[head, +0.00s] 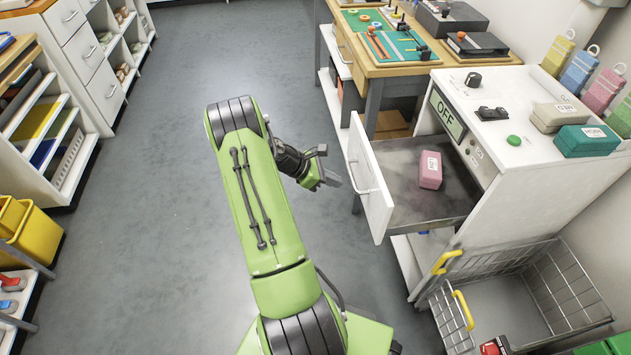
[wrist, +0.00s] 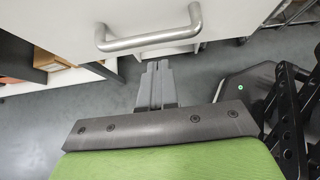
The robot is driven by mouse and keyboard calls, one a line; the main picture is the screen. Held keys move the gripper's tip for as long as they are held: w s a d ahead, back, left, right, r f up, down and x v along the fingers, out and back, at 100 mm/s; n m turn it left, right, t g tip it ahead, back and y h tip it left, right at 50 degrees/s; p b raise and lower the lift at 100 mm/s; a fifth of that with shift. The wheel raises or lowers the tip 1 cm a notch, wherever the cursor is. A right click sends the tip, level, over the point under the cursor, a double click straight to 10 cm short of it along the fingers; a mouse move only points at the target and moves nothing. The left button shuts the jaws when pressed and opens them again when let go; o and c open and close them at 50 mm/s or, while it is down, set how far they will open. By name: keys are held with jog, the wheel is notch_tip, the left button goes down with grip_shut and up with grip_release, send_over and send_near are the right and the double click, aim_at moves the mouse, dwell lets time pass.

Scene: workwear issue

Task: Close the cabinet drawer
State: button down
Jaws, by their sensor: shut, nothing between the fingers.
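The cabinet drawer (head: 372,193) stands pulled out from the white cabinet (head: 545,185) on the right. Its white front faces left and has a bar handle. A pink box (head: 430,170) with a label lies inside the drawer. My gripper (head: 338,180) is just left of the drawer front, shut and empty. In the wrist view, the shut fingers (wrist: 157,85) point toward the drawer front (wrist: 105,20), and the metal handle (wrist: 150,38) crosses ahead of them. The fingers look apart from the handle, though the exact gap is hard to tell.
A wire basket (head: 545,278) with yellow handles sits below the drawer at the lower right. A wooden workbench (head: 385,68) stands behind the drawer. Shelves and a yellow bin (head: 35,240) line the left. The grey floor (head: 150,190) between is clear.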

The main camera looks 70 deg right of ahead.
jog(key=shift+s+d+r, duration=0.2)
jog(key=shift+s+d, duration=0.25)
jog(key=shift+s, duration=0.35)
jog(key=shift+s, duration=0.1)
jog(key=s+d+p, duration=0.1)
jog(key=s+d, duration=0.3)
jog(key=s, duration=0.3)
jog(key=s+d, duration=0.4)
jog(key=s, duration=0.2)
jog(key=s+d+p, duration=0.1)
jog(key=s+d, duration=0.3)
jog(key=s, duration=0.3)
jog(key=shift+s+d+p, duration=0.1)
jog(key=shift+s+p, duration=0.2)
jog(key=shift+s+d, duration=0.15)
jog(key=shift+s, duration=0.05)
jog(key=shift+s+r, duration=0.15)
jog(key=shift+s, duration=0.1)
